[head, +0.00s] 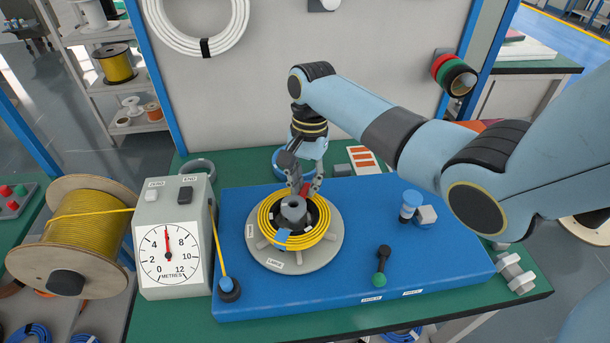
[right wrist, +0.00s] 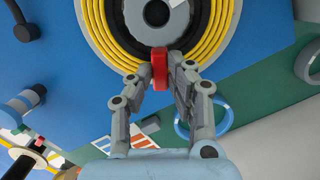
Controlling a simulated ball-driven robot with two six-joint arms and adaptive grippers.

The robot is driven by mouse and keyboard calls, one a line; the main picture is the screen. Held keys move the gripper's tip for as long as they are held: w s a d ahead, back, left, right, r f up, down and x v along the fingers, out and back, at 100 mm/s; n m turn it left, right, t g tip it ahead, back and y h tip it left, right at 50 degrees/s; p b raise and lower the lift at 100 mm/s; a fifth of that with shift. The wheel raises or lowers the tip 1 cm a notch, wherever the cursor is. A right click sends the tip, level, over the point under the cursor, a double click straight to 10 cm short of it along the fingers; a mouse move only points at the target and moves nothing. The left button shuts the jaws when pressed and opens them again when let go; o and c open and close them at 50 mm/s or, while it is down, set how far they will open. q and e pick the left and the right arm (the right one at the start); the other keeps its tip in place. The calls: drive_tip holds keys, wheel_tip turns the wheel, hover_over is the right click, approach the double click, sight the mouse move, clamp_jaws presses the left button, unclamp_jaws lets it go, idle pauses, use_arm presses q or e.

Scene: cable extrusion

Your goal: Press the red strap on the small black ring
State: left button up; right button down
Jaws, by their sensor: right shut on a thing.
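My right gripper (head: 304,188) is shut on a red strap (right wrist: 160,68) at the back side of the yellow coil. In the right wrist view both fingertips (right wrist: 160,84) pinch the strap from its two sides, and its end lies over the black ring (right wrist: 190,44). The black ring sits inside the yellow coil (head: 265,222), around a grey hub (head: 293,210). Whether the strap touches the ring I cannot tell. A blue strap (head: 283,237) is on the front of the coil. My left gripper is not in view.
A blue board carries the grey turntable (head: 253,244). A metre counter (head: 170,250) and a wooden yellow-cable spool (head: 85,225) stand at left. A blue ring (right wrist: 204,120) lies behind.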

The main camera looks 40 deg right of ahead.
drive_tip(key=shift+s+f, duration=0.15)
drive_tip(key=shift+f, duration=0.05)
idle(0.7)
drive_tip(key=c, duration=1.2)
unclamp_jaws()
drive_tip(key=shift+o, duration=0.2)
drive_tip(key=shift+r+p, duration=0.2)
drive_tip(key=shift+p, duration=0.1)
wheel_tip(320, 180, up, 5)
drive_tip(key=p, duration=0.6)
drive_tip(key=shift+r, duration=0.15)
drive_tip(key=shift+r+p, duration=0.35)
drive_tip(key=shift+p, duration=0.05)
drive_tip(key=shift+r+p, duration=0.45)
drive_tip(key=shift+r, duration=0.45)
